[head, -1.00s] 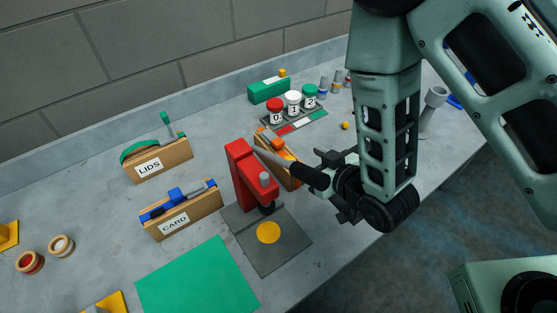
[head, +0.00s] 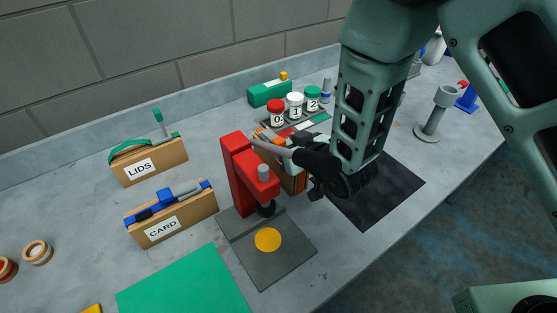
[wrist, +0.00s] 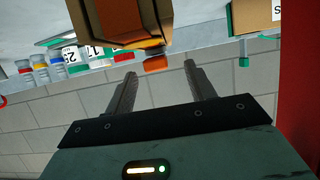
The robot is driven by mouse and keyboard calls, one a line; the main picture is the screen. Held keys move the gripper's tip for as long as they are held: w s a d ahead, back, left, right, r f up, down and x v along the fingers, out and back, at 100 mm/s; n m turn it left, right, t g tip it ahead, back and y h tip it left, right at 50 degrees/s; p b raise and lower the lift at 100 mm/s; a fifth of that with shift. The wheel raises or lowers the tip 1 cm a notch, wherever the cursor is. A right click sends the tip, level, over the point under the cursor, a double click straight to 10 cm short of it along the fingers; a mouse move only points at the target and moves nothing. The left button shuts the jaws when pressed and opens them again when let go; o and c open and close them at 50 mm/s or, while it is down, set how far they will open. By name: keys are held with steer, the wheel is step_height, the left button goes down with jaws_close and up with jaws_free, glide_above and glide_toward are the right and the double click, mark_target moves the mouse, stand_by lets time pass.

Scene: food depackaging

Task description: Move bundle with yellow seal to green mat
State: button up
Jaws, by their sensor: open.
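The green mat (head: 185,285) lies flat and bare at the front of the bench. I cannot pick out a bundle with a yellow seal for certain. A flat yellow disc (head: 268,239) shows on the grey base of a red press (head: 240,175). My gripper (head: 310,174) is behind and right of the press, close to a cardboard box with orange contents, and partly hides it. In the wrist view my gripper (wrist: 160,70) is open, with nothing between its fingers. The brown box (wrist: 160,20) and an orange piece (wrist: 155,63) appear beyond the fingertips.
The LIDS box (head: 150,165) and CARD box (head: 172,222) stand left of the press. Numbered jars (head: 294,104) and a green block (head: 269,93) are at the back. A black mat (head: 400,190) and grey stand (head: 438,115) are at right.

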mark_target(279, 140)
steer(key=x, duration=0.5)
steer(key=shift+w+f, duration=0.15)
steer(key=shift+w, duration=0.2)
jaws_close()
